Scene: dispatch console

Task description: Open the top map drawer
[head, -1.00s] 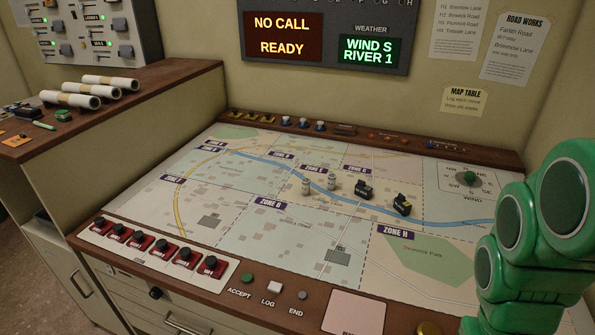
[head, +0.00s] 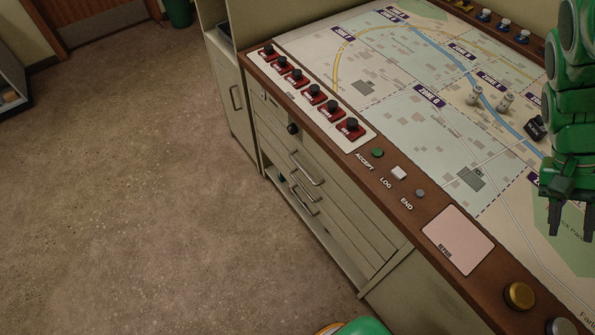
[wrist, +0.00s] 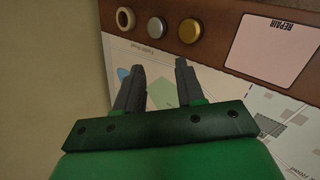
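The map drawers are a stack of pale fronts with metal bar handles under the map table's front edge, in the head view. The top handle (head: 307,170) is on the upper front (head: 335,180), which looks flush with the cabinet. More handles (head: 303,193) sit close below it. My gripper (head: 572,228) is at the right of the head view, above the map, well away from the drawers. In the wrist view my gripper (wrist: 160,70) has its two dark fingers apart with nothing between them. The drawers are not in the wrist view.
The map table (head: 400,222) has a wooden front rim with red switches (head: 314,92), buttons and a gold knob (head: 519,295). A black knob (head: 292,128) sits on the front near the drawers. The floor (head: 140,190) left of the cabinet is clear.

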